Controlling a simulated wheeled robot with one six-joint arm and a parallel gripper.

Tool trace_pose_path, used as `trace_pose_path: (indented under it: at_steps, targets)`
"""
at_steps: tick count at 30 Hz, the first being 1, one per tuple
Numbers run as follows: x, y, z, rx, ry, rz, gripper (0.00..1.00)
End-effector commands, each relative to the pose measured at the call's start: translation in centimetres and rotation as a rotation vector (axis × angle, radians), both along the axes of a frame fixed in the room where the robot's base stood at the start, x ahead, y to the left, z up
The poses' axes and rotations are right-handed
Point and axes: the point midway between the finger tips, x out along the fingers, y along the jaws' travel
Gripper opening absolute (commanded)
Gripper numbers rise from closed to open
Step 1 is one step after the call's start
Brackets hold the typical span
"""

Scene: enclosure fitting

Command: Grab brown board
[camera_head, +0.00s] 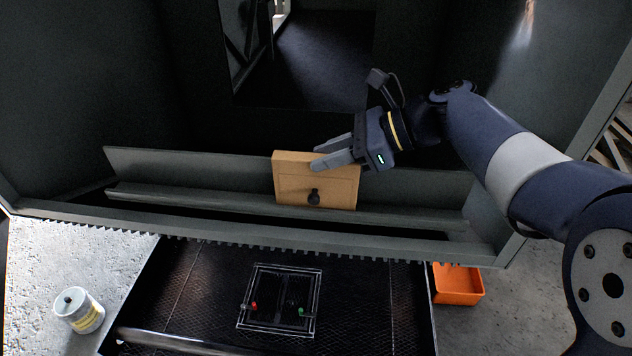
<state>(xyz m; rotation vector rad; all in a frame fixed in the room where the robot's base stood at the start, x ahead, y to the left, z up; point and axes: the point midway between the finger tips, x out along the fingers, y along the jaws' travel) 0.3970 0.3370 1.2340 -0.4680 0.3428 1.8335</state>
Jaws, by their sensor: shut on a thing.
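The brown board (289,187) is a light brown rectangular panel with a dark round knob near its lower middle. It stands roughly upright on the long grey ledge inside the dark enclosure. My gripper (328,160) reaches in from the right and is shut on the board's top edge. The fingers cover part of the upper edge. Whether the board's bottom touches the ledge cannot be told.
The grey ledge (150,195) runs across the enclosure, with a toothed front edge below it. A dark mesh tray (200,290) with a clear square frame (279,300) lies below. An orange bin (458,285) is at right, a white can (79,311) at lower left.

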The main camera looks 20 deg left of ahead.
Motion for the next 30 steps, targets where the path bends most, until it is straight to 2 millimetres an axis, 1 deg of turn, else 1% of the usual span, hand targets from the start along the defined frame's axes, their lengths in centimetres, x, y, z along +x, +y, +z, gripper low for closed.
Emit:
trace_pose_path:
  at_steps: [1,3,15,20,23,26,30]
  targets:
    - [0.0,0.0,0.0,0.0,0.0,0.0,0.04]
    - [0.0,0.0,0.0,0.0,0.0,0.0,0.0]
    - [0.0,0.0,0.1,0.001,-0.001,0.0,0.0]
    - [0.0,0.0,0.7,0.002,-0.003,0.001,0.0]
    - [0.0,0.0,1.8,0.002,-0.003,0.001,0.0]
    - [0.0,0.0,3.3,0.003,-0.005,0.001,0.0]
    - [0.0,0.0,6.0,0.003,-0.007,0.001,0.0]
